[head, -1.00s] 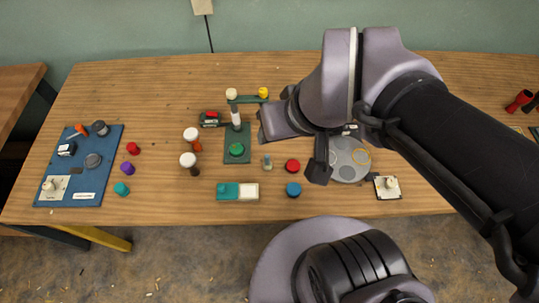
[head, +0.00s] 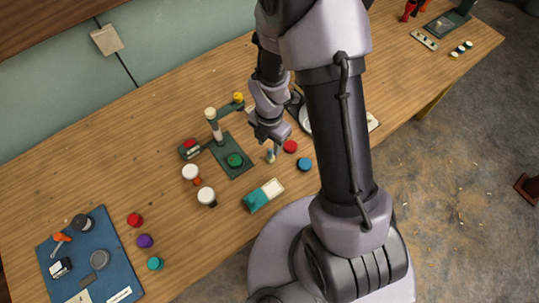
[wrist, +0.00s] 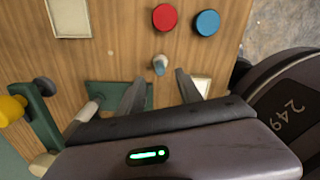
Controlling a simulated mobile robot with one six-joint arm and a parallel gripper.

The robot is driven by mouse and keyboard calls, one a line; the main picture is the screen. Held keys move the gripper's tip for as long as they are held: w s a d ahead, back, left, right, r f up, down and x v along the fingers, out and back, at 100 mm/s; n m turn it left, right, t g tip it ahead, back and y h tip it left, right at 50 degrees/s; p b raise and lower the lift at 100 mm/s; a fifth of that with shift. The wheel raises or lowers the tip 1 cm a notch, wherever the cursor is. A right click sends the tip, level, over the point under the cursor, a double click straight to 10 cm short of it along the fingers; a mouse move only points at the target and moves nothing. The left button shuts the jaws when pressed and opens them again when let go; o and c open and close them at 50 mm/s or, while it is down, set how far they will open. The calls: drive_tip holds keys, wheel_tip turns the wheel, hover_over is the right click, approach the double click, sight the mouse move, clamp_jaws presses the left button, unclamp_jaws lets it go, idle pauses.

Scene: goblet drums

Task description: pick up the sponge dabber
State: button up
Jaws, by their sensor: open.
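A small pale upright piece with a blue-grey part, which looks like the sponge dabber (head: 270,157), stands on the table just right of the green button plate (head: 222,149). It also shows in the wrist view (wrist: 160,65), upper middle, just beyond the fingertips and in line with the gap between them. My gripper (wrist: 159,80) is open and empty, one finger on each side of that gap. In the head view my gripper (head: 271,140) is close above the piece, and its fingertips are hard to make out. I see no contact.
A red disc (wrist: 165,17) and a blue disc (wrist: 207,22) lie near the dabber. A teal and white block (head: 264,195) lies in front. Two white-topped knobs (head: 190,172) (head: 206,196) stand to the left. A post with a yellow-ended arm (head: 237,98) rises behind.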

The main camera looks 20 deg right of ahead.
sight(270, 150)
drive_tip(key=f+b, duration=0.1)
drive_tip(key=f, duration=0.2)
drive_tip(key=f+b, duration=0.1)
drive_tip(key=f, duration=0.2)
drive_tip(key=shift+d+f, duration=0.2)
drive_tip(key=shift+f, duration=0.15)
drive_tip(key=shift+r, duration=0.1)
drive_tip(key=shift+c, duration=0.6)
clamp_jaws()
